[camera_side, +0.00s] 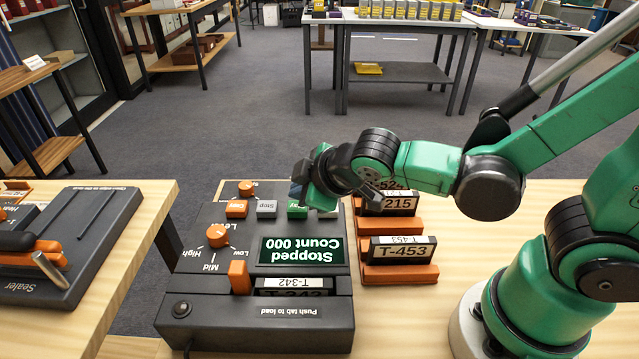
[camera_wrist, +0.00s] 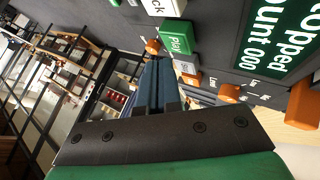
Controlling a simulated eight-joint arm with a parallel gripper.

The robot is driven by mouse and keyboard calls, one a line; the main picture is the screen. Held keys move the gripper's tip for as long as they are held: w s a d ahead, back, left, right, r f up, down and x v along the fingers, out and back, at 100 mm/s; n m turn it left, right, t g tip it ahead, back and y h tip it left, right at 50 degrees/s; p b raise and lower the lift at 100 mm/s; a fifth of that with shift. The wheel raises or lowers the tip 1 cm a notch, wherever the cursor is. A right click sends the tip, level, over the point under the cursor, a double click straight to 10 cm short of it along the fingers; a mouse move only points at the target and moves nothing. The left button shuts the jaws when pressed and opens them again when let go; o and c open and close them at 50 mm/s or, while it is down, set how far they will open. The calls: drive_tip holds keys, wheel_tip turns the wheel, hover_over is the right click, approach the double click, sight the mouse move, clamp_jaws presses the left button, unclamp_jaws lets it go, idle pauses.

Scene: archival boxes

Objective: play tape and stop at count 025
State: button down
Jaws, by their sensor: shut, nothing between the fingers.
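The dark tape player (camera_side: 200,315) stands on the wooden table in the side view. Its display (camera_side: 301,251) reads "Stopped Count 000", upside down in that view; part of it also shows in the wrist view (camera_wrist: 283,40). A cassette labelled T-342 (camera_side: 292,283) sits in the slot at the player's near side. My gripper (camera_side: 300,190) is shut and empty above the row of buttons. In the wrist view, its fingertips (camera_wrist: 160,65) lie close to the green Play button (camera_wrist: 178,40); I cannot tell whether they touch. The grey Stop button (camera_side: 267,208) is beside Play.
Orange holders with cassettes T-215 (camera_side: 395,205) and T-453 (camera_side: 400,250) stand right of the player. An orange level knob (camera_side: 218,236) and an orange tab (camera_side: 239,277) rise from the player. A sealer (camera_side: 85,235) stands on another table at left.

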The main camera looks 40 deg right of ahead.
drive_tip(key=shift+f, duration=0.1)
drive_tip(key=shift+f, duration=0.35)
drive_tip(key=shift+f, duration=0.45)
idle(0.5)
drive_tip(key=shift+r, duration=0.9)
drive_tip(key=shift+r, duration=2.5)
